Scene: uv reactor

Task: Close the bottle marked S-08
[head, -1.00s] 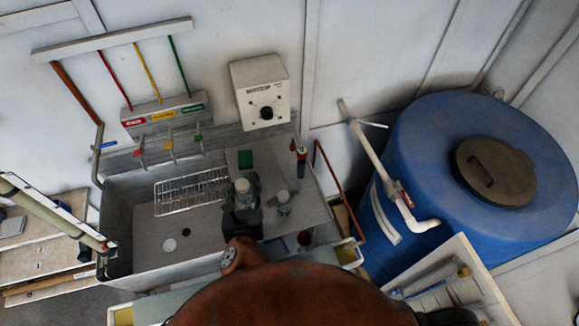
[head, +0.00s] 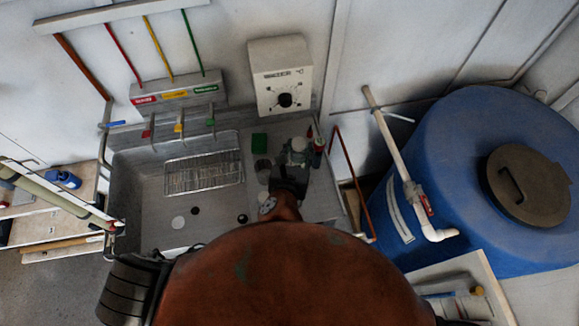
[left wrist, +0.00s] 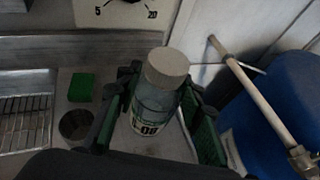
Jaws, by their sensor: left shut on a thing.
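The bottle marked S-08 (left wrist: 150,116) stands between my left fingers in the left wrist view; only "-08" of its label reads clearly. A round grey-white cap (left wrist: 168,66) is at its top, between my left fingertips. My left gripper (left wrist: 162,80) is shut on this cap. I cannot tell whether the cap is seated on the neck. In the head view my left gripper (head: 291,170) and the pale cap (head: 299,144) are over the bench right of the sink. The gripper hides most of the bottle there. My right gripper is not in view.
A dark open jar (left wrist: 75,124) and a green block (left wrist: 82,87) stand left of the bottle. A red-topped bottle (head: 318,147) is close at the right. The sink with its wire rack (head: 203,172) lies left, a blue tank (head: 455,150) right.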

